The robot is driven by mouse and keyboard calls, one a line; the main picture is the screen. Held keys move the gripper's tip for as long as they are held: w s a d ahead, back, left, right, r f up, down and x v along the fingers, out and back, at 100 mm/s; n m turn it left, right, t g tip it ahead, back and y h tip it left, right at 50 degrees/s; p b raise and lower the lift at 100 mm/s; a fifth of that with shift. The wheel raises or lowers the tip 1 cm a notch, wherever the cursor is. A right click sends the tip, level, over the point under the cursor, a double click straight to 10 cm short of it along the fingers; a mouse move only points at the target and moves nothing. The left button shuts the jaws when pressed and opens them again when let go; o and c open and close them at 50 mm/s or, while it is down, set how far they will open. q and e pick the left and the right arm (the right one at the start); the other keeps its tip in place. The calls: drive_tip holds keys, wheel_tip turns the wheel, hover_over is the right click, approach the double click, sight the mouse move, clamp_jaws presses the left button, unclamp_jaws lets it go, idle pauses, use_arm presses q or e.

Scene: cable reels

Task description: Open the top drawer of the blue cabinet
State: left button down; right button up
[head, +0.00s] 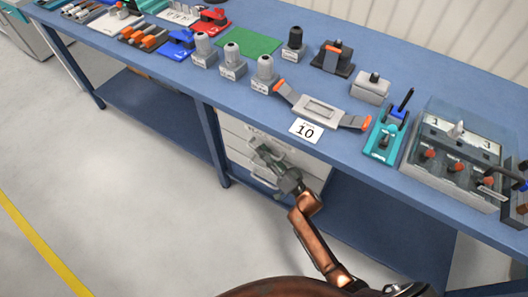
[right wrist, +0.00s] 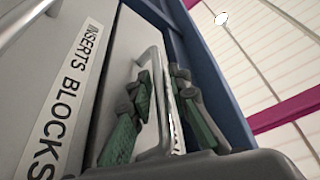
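A light grey drawer cabinet (head: 311,166) stands under the blue workbench; its front looks grey, not blue. No drawer visibly stands out. My right gripper (head: 262,153) is at the upper part of the cabinet front and hides part of it. In the right wrist view its green-padded fingers (right wrist: 160,122) are apart, one on each side of the handle bar. Contact with the bar cannot be told. My left gripper is not in view.
The blue workbench top (head: 330,95) overhangs the drawers closely above my right gripper. A bench leg (head: 212,145) stands left of the cabinet. The grey floor (head: 130,205) in front is clear.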

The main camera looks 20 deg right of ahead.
drive_tip(key=shift+c, duration=0.4)
clamp_jaws()
